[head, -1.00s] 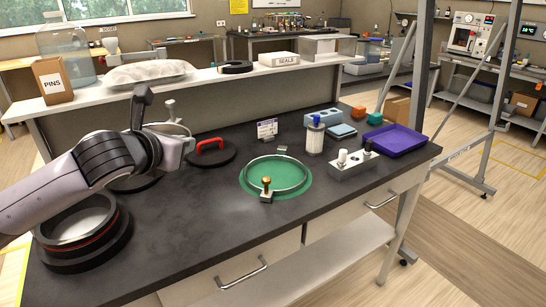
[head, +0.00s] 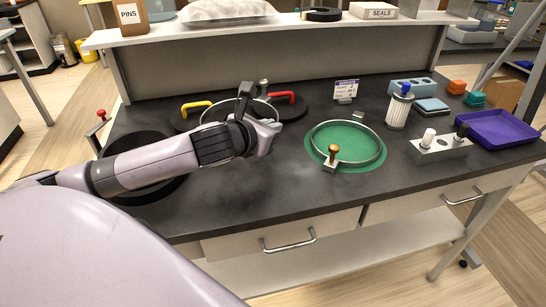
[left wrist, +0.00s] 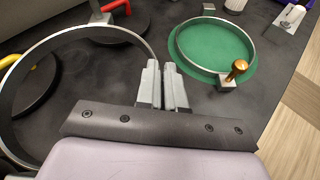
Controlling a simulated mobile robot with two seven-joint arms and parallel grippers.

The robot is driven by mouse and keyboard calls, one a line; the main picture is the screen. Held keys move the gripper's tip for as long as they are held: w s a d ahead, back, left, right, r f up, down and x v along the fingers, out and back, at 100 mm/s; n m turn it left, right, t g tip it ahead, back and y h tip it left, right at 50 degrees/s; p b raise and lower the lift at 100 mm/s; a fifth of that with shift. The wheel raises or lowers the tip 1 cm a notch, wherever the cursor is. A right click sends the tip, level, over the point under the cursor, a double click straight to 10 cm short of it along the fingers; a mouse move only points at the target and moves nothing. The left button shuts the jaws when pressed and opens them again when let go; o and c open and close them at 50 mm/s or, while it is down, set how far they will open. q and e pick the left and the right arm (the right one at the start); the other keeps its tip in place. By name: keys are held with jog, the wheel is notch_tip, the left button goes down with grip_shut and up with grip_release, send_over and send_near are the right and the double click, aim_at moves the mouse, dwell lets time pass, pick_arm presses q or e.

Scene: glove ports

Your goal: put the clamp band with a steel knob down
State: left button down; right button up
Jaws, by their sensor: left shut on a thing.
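My left gripper (head: 268,128) is shut on the thin grey clamp band with a steel knob (head: 222,104). The band hangs to the gripper's left above the dark bench, and my arm hides part of it. In the left wrist view the fingers (left wrist: 162,68) pinch the right side of the band (left wrist: 75,31); its steel knob block shows at the top edge. A second band with a brass knob (head: 333,150) lies on a round green mat (head: 350,136), right of the gripper and apart from it. My right gripper is not in view.
Black discs with a yellow handle (head: 194,107) and a red handle (head: 283,96) lie behind the held band. A black round part (head: 125,185) is under my arm. A bottle (head: 398,110), grey block (head: 440,149) and purple tray (head: 500,130) stand right. Bare bench lies in front.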

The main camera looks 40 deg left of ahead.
aim_at(270, 165)
pick_arm(q)
notch_tip(270, 165, down, 8)
jog(key=shift+f+b, duration=0.1)
jog(key=shift+b, duration=0.4)
jog(key=c, duration=1.3)
grip_release()
jog(key=shift+o, duration=0.2)
